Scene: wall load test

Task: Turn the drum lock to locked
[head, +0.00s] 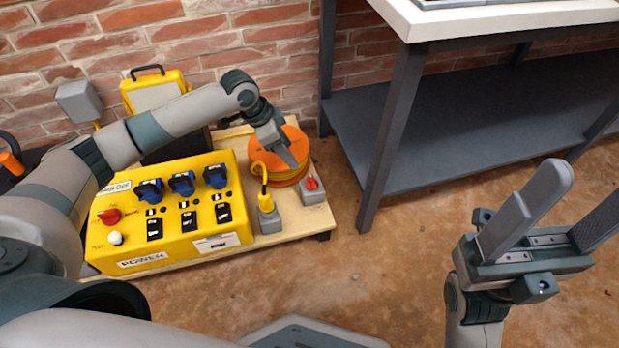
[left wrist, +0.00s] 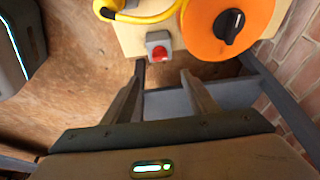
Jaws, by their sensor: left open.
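The orange cable drum (head: 296,140) lies on the wooden board beside the yellow power box. It also shows in the left wrist view (left wrist: 203,48), with a black knob (left wrist: 229,26) on its face. A small grey box with a red knob (head: 311,184) sits at the drum's near right; the red knob also shows in the left wrist view (left wrist: 159,53). My right gripper (head: 585,195) is open and empty.
The yellow power box (head: 180,210) carries blue sockets and black switches. A yellow plug (head: 265,200) stands in a grey holder left of the red knob. The workbench leg (head: 388,140) and lower shelf (head: 450,120) stand right of the board.

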